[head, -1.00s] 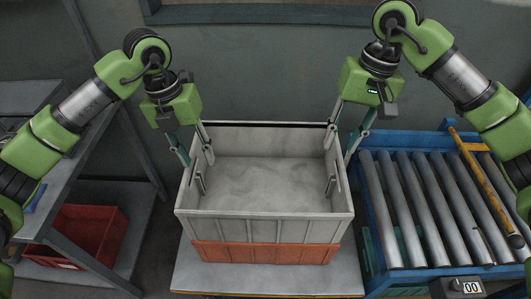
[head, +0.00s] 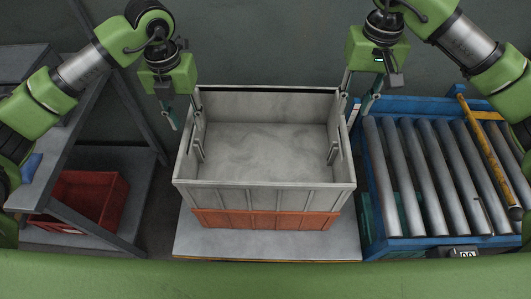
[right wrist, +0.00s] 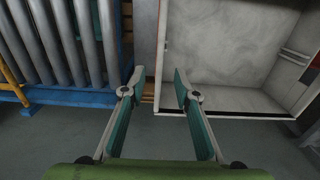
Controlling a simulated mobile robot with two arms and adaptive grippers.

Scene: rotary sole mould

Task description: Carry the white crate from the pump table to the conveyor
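The white crate (head: 265,200), open-topped and greyish, stands upright above the pale pump table (head: 265,245) in the head view. An orange band (head: 265,219) shows along its lower front; I cannot tell whether it is a separate crate. My left gripper (head: 183,110) is open at the crate's far left corner. My right gripper (head: 358,100) is open at its far right corner. In the right wrist view the right gripper's fingers (right wrist: 158,73) are spread, one outside the white crate's wall and one over its inside (right wrist: 225,50). The conveyor (head: 425,180) with metal rollers lies right of the crate.
A yellow bar (head: 485,150) lies across the conveyor's right part. A grey shelf frame (head: 72,215) with a red bin (head: 90,195) stands at the left. A wall is close behind. The gap between pump table and conveyor is narrow.

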